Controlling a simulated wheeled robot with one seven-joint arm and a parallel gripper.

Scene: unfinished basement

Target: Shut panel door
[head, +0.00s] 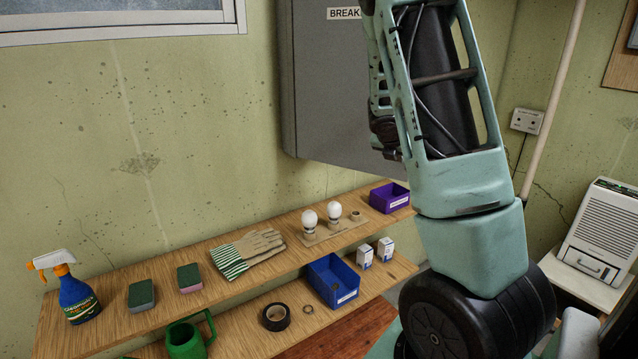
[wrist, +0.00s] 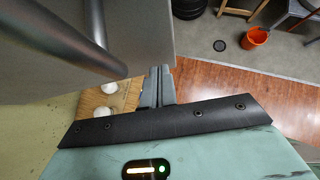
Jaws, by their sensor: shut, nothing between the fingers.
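The grey breaker panel (head: 325,90) hangs on the green wall in the head view, with a label reading "BREAK" and the rest hidden by my arm. In the wrist view a grey metal face (wrist: 145,30) with a tubular bar handle (wrist: 75,40) fills the upper left, close to my fingers. I cannot tell how far the door stands open. My gripper (wrist: 158,85) is shut and empty, just beside the lower right edge of that grey face; contact is unclear. In the head view my arm hides the gripper.
Below the panel, a wooden shelf (head: 140,321) holds a spray bottle (head: 77,298), sponges, gloves (head: 247,252), bulbs and a purple bin (head: 389,197). A lower shelf holds a blue bin (head: 333,280). A white appliance (head: 603,235) stands right. An orange bucket (wrist: 256,37) is on the floor.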

